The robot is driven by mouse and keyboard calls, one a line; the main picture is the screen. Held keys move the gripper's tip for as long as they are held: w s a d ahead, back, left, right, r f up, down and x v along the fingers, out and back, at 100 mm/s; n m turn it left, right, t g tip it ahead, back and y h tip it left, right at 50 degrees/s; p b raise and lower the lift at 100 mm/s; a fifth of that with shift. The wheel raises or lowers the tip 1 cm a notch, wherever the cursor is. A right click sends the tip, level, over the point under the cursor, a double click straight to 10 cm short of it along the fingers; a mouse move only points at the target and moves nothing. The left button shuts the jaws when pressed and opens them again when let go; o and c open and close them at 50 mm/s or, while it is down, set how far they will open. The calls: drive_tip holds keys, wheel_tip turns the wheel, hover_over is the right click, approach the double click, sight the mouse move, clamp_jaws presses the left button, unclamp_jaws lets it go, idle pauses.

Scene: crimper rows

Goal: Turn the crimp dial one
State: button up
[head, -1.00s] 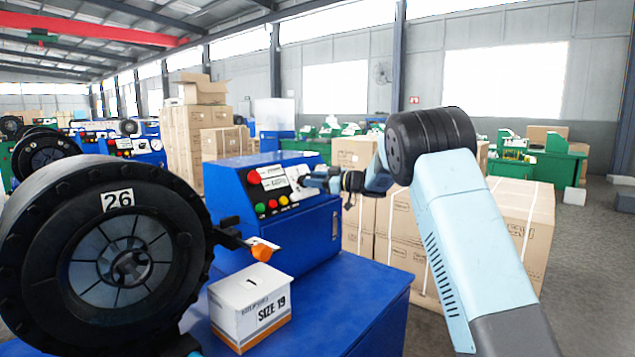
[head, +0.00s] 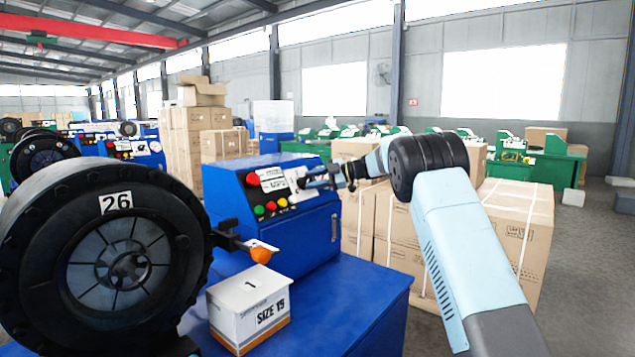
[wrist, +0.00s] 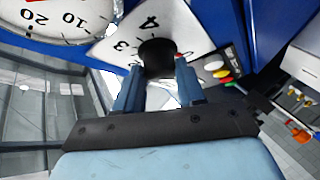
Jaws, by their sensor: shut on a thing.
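The crimp dial is a black round knob (wrist: 157,56) on a white numbered plate (wrist: 126,45) in the wrist view. My gripper (wrist: 159,78) is shut on the knob, one finger on each side. The plate's numbers 4 and 3 show beside the knob; the pointer mark cannot be made out. In the head view my gripper (head: 308,180) is at the right end of the blue control box's (head: 318,230) sloped panel, and it hides the knob there.
A white gauge (wrist: 45,18) sits near the dial. Red, green and yellow buttons (head: 270,206) are left of my gripper. Stacked cartons (head: 510,225) stand behind my arm.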

drive_tip(key=shift+s+a+f, duration=0.1)
drive_tip(key=shift+a+f, duration=0.05)
drive_tip(key=shift+a, duration=0.05)
drive_tip(key=o, duration=0.8)
drive_tip(key=shift+c, duration=0.2)
drive_tip(key=shift+o, duration=1.4)
drive_tip(key=shift+d, duration=0.1)
drive_tip(key=v, duration=1.3)
drive_tip(key=shift+d, duration=0.35)
